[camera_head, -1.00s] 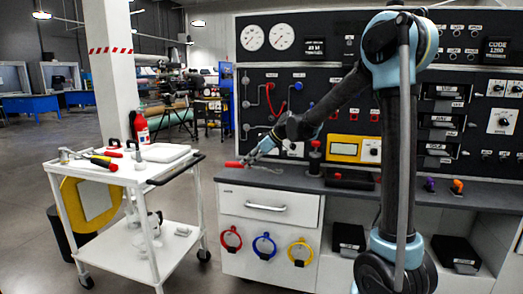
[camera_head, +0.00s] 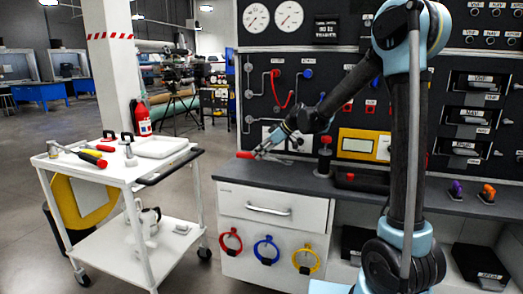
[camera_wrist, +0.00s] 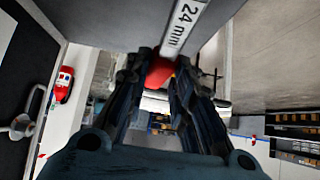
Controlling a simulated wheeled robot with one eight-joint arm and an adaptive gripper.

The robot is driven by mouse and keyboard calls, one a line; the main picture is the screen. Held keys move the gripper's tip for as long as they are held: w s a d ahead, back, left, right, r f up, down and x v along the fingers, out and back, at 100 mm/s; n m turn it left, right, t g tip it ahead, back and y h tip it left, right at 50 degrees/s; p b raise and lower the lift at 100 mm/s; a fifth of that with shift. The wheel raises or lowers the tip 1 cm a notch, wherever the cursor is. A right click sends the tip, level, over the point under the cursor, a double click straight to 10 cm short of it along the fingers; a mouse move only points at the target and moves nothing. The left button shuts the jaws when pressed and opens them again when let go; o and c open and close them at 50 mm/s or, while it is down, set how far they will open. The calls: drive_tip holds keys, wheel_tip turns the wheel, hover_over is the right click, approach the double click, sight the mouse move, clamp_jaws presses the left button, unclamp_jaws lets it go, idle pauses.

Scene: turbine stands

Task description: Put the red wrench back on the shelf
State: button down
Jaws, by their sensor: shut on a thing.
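My gripper (camera_head: 262,151) is shut on the red wrench (camera_head: 245,155) above the left end of the grey counter (camera_head: 235,172). In the head view, only a small red part sticks out to the left of the fingers. In the wrist view the red part (camera_wrist: 160,73) lies between my fingertips (camera_wrist: 162,80); the rest of the wrench is hard to make out. A pale strip marked "24 mm" (camera_wrist: 186,22) shows beyond the fingers; I cannot tell what it belongs to. I cannot tell which surface is the shelf.
A white cart (camera_head: 125,172) with tools on top stands left of the counter, with a floor gap between them. A red-topped part (camera_head: 325,142) and a dark block (camera_head: 360,182) stand on the counter right of my gripper. The instrument panel (camera_head: 262,100) rises behind.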

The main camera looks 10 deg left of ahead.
drive_tip(key=shift+s+a+f, duration=0.1)
drive_tip(key=shift+s+f, duration=0.05)
drive_tip(key=shift+f, duration=3.2)
drive_tip(key=c, duration=1.1)
unclamp_jaws()
drive_tip(key=shift+v, duration=3.5)
